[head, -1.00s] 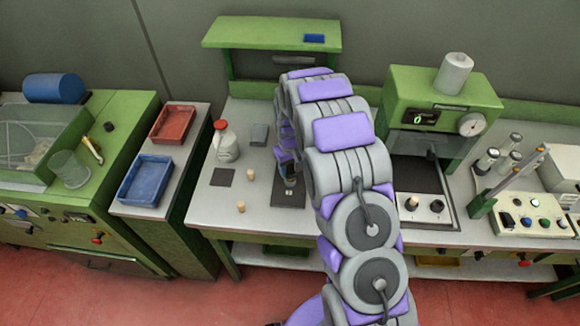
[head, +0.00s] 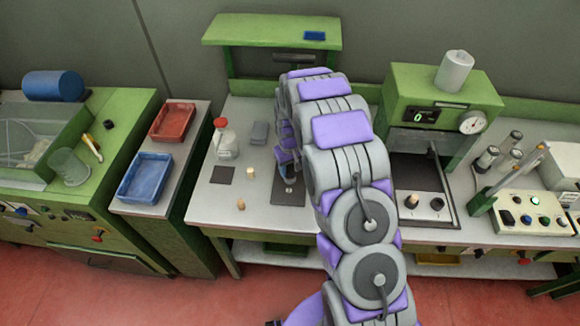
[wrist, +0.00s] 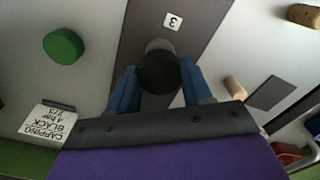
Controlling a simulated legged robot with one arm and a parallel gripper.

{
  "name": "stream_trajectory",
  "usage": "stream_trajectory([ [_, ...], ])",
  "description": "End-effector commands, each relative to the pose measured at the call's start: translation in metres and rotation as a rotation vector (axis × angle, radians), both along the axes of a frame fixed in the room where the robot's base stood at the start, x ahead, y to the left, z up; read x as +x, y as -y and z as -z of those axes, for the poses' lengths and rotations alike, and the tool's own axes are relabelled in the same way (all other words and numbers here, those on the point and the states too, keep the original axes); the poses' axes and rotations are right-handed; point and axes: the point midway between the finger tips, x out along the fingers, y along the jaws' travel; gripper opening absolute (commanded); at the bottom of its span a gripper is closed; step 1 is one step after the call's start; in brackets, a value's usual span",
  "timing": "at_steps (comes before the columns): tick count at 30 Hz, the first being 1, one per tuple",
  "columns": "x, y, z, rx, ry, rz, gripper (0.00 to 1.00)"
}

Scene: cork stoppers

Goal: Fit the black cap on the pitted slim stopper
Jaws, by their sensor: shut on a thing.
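My gripper (wrist: 158,88) has blue fingers closed on the black cap (wrist: 160,74). It is over the dark mat (wrist: 128,45) marked 3. A pale grey round thing (wrist: 159,45) shows just beyond the cap; I cannot tell what it is or whether the cap touches it. Two cork stoppers stand on the bench, a farther one (head: 250,170) and a nearer one (head: 240,204). The wrist view also shows two corks, one near the top right (wrist: 303,15) and one near my right finger (wrist: 235,88). I cannot tell which stopper is pitted.
A green round piece (wrist: 63,47) and a "CAPPING BLACK" card (wrist: 48,122) lie beside the mat. A red-capped bottle (head: 226,141) stands at the back left of the bench. A press (head: 437,110) stands right of my arm.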

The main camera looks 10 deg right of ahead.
Motion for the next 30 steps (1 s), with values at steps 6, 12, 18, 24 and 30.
stream_trajectory([
  [6,0.0,0.0,0.0,0.0,0.0,0.0,0.21],
  [12,0.0,0.0,0.0009,0.0,0.0,0.0,0.21],
  [18,-0.0001,0.0,0.0036,0.0,0.0,0.0,0.21],
  [24,-0.0001,0.0,0.0064,0.0,0.0,0.0,0.21],
  [30,0.0,0.0,0.0069,0.0,0.0,0.0,0.62],
])
